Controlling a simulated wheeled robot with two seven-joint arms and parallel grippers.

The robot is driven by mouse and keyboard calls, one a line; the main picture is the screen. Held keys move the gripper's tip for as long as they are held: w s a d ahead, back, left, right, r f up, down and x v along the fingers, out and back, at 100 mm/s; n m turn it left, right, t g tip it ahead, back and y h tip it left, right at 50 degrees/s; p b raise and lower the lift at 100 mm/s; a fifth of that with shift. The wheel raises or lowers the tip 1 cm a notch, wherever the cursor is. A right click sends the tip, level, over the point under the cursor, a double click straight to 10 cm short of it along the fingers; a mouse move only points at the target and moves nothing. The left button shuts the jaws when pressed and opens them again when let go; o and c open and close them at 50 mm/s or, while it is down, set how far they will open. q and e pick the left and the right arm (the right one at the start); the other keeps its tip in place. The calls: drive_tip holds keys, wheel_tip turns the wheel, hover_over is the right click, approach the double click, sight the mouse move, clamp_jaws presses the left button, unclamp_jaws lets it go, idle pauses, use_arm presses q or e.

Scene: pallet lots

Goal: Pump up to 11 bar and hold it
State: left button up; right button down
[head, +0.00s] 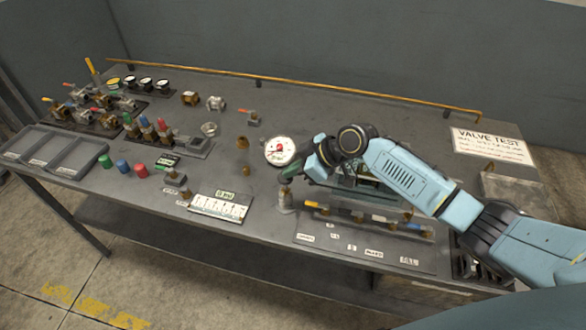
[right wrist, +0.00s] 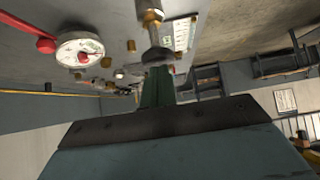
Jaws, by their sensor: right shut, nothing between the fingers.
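A round white pressure gauge (head: 281,151) with a red centre stands near the middle of the bench. It also shows in the right wrist view (right wrist: 80,48), with a red lever (right wrist: 28,34) beside it. Its reading is too small to tell. My right gripper (head: 288,173) is shut and empty, just in front of the gauge and close above a short grey upright fitting (head: 285,200). In the right wrist view, the green fingers end at a grey fitting with a brass part (right wrist: 153,22); I cannot tell whether they touch. My left gripper is not in view.
My right arm covers part of the equipment behind it. A panel with a coloured bar and labels (head: 350,246) lies in front. Valves, coloured caps and grey trays (head: 45,148) fill the left side. A VALVE TEST sign (head: 487,141) and brass rail (head: 300,83) are at the back.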

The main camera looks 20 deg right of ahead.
wheel_tip(320, 180, down, 4)
drive_tip(key=b, duration=0.2)
drive_tip(key=shift+s+r+b, duration=0.15)
drive_tip(key=shift+b, duration=0.25)
drive_tip(key=shift+r+p, duration=0.3)
drive_tip(key=shift+p, duration=0.05)
wheel_tip(320, 180, up, 11)
drive_tip(key=p, duration=0.2)
hover_over(292, 179)
drive_tip(key=s+d, duration=0.4)
drive_tip(key=d, duration=0.2)
drive_tip(key=shift+d, duration=0.15)
